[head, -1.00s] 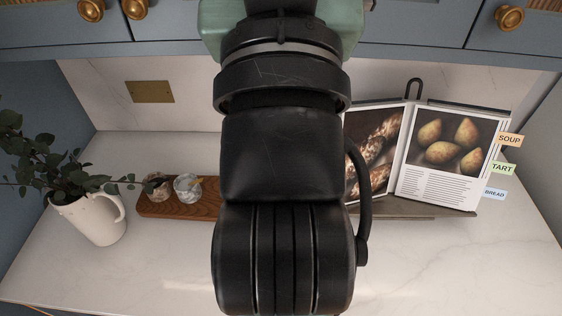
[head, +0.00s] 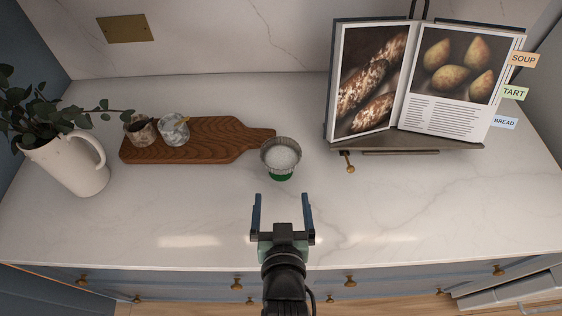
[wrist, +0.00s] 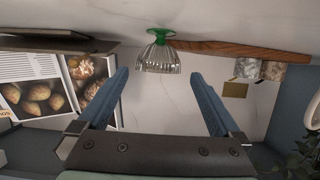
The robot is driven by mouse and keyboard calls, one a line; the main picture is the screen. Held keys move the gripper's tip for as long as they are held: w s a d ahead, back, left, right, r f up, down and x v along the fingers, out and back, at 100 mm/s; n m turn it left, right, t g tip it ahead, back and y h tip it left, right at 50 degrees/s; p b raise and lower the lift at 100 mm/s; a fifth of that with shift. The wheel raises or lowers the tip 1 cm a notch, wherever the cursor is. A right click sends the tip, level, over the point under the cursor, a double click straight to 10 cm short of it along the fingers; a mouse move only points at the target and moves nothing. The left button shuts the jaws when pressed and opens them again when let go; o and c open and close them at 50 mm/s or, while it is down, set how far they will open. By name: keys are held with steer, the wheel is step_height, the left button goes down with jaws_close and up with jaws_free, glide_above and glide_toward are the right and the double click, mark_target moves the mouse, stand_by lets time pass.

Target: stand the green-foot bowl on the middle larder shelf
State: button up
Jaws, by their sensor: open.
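The green-foot bowl (head: 281,157) stands upright on the pale marble counter, a ribbed clear bowl with a green foot under it. The middle larder shelf is not in view.
A wooden board (head: 215,137) with two small cups lies left of the bowl, its handle end close to it. A white jug (head: 68,165) with leaves stands far left. A cookbook (head: 415,85) on a stand is at the right. The front counter is clear.

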mark_target(281, 172)
steer(key=x, duration=0.6)
steer(key=shift+w, duration=0.4)
steer(key=shift+w+p, duration=0.4)
steer(key=shift+w, duration=0.15)
steer(key=shift+p+x, duration=0.3)
steer(key=shift+x, duration=1.8)
steer(key=shift+r, duration=0.15)
steer(key=shift+c, duration=0.2)
steer(key=c, duration=1.2)
steer(key=shift+r, duration=0.15)
steer(key=shift+c, duration=1.1)
